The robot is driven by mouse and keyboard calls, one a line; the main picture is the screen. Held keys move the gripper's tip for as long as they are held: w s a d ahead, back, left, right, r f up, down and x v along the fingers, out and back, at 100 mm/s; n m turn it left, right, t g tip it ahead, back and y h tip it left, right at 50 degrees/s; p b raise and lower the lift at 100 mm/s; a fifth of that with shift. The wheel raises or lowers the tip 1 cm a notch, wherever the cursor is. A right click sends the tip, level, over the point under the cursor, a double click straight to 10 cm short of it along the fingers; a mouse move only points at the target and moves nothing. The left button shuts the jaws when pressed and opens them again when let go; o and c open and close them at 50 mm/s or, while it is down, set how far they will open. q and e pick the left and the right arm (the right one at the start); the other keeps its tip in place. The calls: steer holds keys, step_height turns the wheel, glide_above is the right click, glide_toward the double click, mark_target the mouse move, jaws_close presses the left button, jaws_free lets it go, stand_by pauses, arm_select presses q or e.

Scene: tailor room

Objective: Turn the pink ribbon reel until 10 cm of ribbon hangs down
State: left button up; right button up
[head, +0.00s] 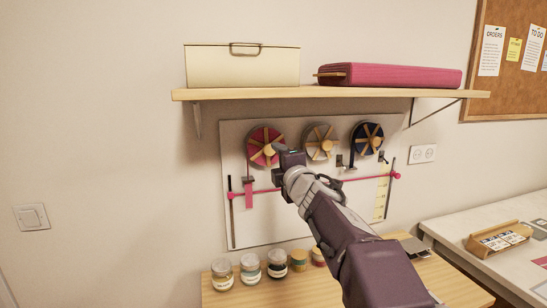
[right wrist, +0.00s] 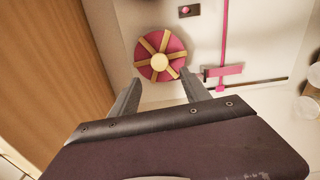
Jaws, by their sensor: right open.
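The pink ribbon reel (head: 257,134) is mounted at the upper left of a pale wall board. It has tan spokes and a round tan hub; it also shows in the right wrist view (right wrist: 147,51). A short pink ribbon end (head: 249,188) hangs below it, close to the pink crossbar (head: 268,191); the ribbon shows in the right wrist view too (right wrist: 228,70). My right gripper (head: 280,153) is in front of the reel's lower right. In the right wrist view its jaws (right wrist: 160,78) are apart and empty, with the reel just beyond them. My left gripper is out of view.
A grey reel (head: 313,131) and a navy reel (head: 359,132) sit to the right on the board (head: 240,232). A shelf (head: 300,94) with a cream box (head: 240,70) and a pink case (head: 390,75) overhangs them. Several jars (head: 250,268) stand on the wooden table below.

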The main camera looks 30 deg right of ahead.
steer(key=shift+s+a+f, duration=0.1)
steer(key=shift+s+a, duration=0.05)
steer(key=shift+s, duration=0.4)
